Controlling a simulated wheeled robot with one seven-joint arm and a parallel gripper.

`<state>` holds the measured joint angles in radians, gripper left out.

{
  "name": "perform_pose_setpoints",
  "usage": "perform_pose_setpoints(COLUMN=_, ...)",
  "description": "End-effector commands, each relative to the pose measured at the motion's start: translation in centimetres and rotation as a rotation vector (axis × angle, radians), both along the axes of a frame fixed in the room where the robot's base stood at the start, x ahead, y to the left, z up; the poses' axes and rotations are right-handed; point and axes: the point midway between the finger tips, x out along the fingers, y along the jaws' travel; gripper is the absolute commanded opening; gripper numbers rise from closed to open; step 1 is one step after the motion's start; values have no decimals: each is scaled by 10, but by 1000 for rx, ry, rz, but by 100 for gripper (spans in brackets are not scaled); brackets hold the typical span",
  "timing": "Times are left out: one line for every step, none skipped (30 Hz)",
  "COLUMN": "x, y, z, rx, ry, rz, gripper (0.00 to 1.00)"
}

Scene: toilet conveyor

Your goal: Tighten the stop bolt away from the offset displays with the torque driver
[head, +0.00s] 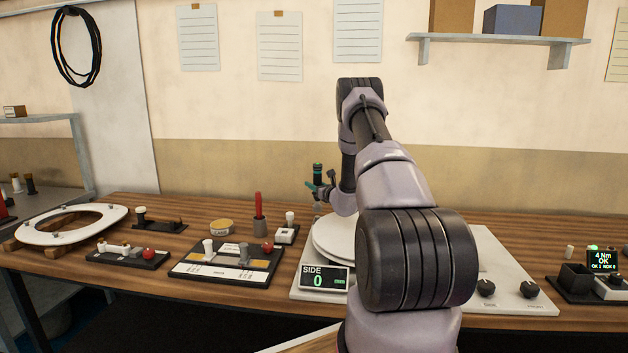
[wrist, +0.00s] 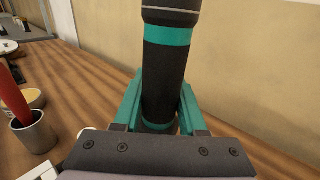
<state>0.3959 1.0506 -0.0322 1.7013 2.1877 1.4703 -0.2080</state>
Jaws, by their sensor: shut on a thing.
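My gripper (head: 319,188) is shut on the torque driver (head: 317,170), a dark upright cylinder with teal bands, above the back left of the white fixture (head: 305,290). In the wrist view the driver (wrist: 168,85) stands between the teal fingers of my gripper (wrist: 158,105). An offset display (head: 324,278) at the fixture's front left reads "SIDE 0". A round white plate (head: 330,240) lies on the fixture, partly behind my arm. My arm hides the fixture's middle. I cannot make out the stop bolts, nor whether the driver's lower end touches anything.
Two black knobs (head: 486,288) sit on the fixture's right. A torque readout (head: 603,261) at far right shows "4 Nm OK". A cup with a red-handled tool (head: 259,215), a tin (head: 221,227) and a gauge tray (head: 222,275) stand left. A toilet seat (head: 30,236) lies far left.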

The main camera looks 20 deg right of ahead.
Motion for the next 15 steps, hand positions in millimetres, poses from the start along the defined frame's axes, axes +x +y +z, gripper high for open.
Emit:
perform_pose_setpoints(x=0, y=0, z=-4, rx=1, ry=-2, rz=0, gripper=0)
perform_pose_setpoints(x=0, y=0, z=-8, rx=1, ry=-2, rz=-1, gripper=0)
perform_pose_setpoints(x=0, y=0, z=-12, rx=2, ry=-2, rz=-1, gripper=0)
perform_pose_setpoints(x=0, y=0, z=-14, rx=1, ry=-2, rz=-1, gripper=0)
perform_pose_setpoints(x=0, y=0, z=-17, rx=1, ry=-2, rz=-1, gripper=0)
perform_pose_setpoints(x=0, y=0, z=-14, rx=0, ry=-4, rz=-1, gripper=0)
perform_pose_setpoints(x=0, y=0, z=-14, rx=0, ry=-4, rz=-1, gripper=0)
perform_pose_setpoints(x=0, y=0, z=-14, rx=0, ry=-4, rz=-1, gripper=0)
perform_pose_setpoints(x=0, y=0, z=-14, rx=0, ry=-4, rz=-1, gripper=0)
perform_pose_setpoints(x=0, y=0, z=-14, rx=0, ry=-4, rz=0, gripper=0)
perform_pose_setpoints(x=0, y=0, z=-14, rx=0, ry=-3, rz=0, gripper=0)
perform_pose_setpoints(x=0, y=0, z=-14, rx=0, ry=-3, rz=0, gripper=0)
perform_pose_setpoints(x=0, y=0, z=-15, rx=0, ry=-3, rz=0, gripper=0)
perform_pose_setpoints(x=0, y=0, z=-15, rx=0, ry=-3, rz=0, gripper=0)
perform_pose_setpoints(x=0, y=0, z=-16, rx=0, ry=-3, rz=0, gripper=0)
